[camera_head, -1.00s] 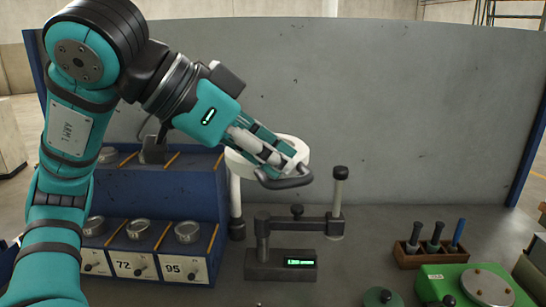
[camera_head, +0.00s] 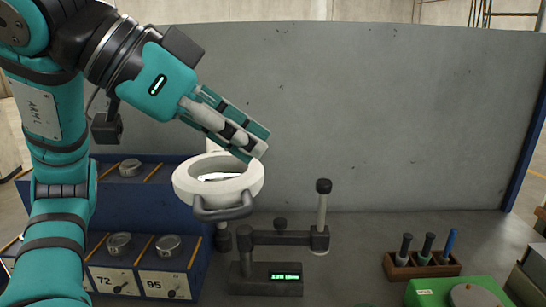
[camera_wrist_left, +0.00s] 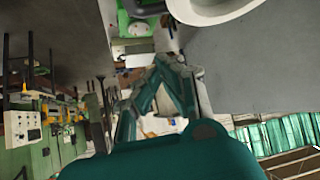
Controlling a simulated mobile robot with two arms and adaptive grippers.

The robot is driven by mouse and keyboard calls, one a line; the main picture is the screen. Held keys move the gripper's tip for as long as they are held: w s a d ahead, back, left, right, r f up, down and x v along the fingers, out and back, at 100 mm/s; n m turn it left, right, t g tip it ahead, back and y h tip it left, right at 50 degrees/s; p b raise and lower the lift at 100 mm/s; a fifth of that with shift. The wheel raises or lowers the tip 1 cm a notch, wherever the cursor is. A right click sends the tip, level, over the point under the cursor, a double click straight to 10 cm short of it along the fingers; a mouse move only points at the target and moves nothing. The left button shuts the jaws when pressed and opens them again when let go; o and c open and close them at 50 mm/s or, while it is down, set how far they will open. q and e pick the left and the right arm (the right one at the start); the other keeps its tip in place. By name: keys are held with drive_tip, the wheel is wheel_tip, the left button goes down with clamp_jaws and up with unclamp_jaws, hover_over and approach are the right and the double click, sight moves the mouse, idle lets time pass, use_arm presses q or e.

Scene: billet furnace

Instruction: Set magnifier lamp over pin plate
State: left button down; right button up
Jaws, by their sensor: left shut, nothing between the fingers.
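The magnifier lamp (camera_head: 251,190) is a thick white ring with a grey handle on its front edge, held up at the centre-left beside the blue shelf. Part of its white rim shows at the top of the left wrist view (camera_wrist_left: 205,12). My left gripper (camera_head: 256,151) is shut and empty, just above and behind the lamp's right side in the head view. I cannot tell whether it touches the ring. A green block (camera_head: 430,290) with a grey round disc (camera_head: 470,296) stands at the lower right, cut by the frame. I cannot tell whether it is the pin plate. My right gripper is not in view.
A dark gauge stand (camera_head: 262,286) with a lit display and a post is below and right of the lamp. A blue shelf (camera_head: 150,220) with numbered bins is left. A wooden rack (camera_head: 422,270) holds several tools. A grey panel (camera_head: 380,120) closes the back.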

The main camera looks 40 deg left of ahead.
use_arm(q)
drive_tip(key=v, duration=0.6)
drive_tip(key=shift+s+a+f, duration=0.2)
drive_tip(key=shift+s+f, duration=0.05)
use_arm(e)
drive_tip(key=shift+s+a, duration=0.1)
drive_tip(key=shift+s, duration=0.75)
use_arm(q)
drive_tip(key=shift+r, duration=0.1)
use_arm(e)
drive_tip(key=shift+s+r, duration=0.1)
